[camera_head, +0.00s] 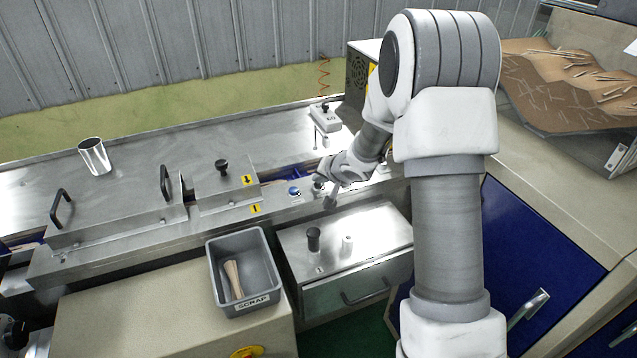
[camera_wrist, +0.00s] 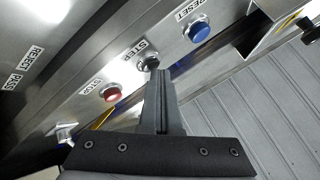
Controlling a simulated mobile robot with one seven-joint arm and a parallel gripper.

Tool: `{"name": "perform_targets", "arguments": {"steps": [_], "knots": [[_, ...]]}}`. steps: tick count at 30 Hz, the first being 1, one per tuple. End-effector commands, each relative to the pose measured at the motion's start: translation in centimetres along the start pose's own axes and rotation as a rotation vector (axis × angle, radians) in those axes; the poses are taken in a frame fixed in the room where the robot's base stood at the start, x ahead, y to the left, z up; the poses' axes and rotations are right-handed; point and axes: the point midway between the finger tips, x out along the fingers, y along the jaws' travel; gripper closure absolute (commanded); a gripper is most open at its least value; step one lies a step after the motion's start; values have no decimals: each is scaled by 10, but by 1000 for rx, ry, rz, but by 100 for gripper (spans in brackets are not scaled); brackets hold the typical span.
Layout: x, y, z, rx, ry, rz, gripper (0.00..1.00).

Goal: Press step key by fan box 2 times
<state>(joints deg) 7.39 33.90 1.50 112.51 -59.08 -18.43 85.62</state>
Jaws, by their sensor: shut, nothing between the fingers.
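The step key (camera_wrist: 151,63) is a dark round button on a metal panel, under a "STEP" label in the wrist view. My gripper (camera_wrist: 160,76) is shut and empty, its fingertips just beside the key in that picture; I cannot tell whether they touch it. In the head view my gripper (camera_head: 329,204) hangs at the panel's front edge, near the small step key (camera_head: 318,187). The fan box (camera_head: 357,78), with a round grille, stands behind my arm and is partly hidden by it.
A blue reset button (camera_wrist: 198,31) and a red stop button (camera_wrist: 112,92) flank the key. A grey scrap bin (camera_head: 216,268) holding a wooden piece stands front left. A drawer unit (camera_head: 379,238) with a black knob is below the panel. A metal cup (camera_head: 94,157) stands at left.

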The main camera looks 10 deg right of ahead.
Motion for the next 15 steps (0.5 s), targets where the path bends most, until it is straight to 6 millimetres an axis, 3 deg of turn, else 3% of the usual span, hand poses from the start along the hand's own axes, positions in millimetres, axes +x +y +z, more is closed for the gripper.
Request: {"name": "perform_targets", "arguments": {"steps": [15], "knots": [[-11,-8,-8,0,-2,1,100]]}}
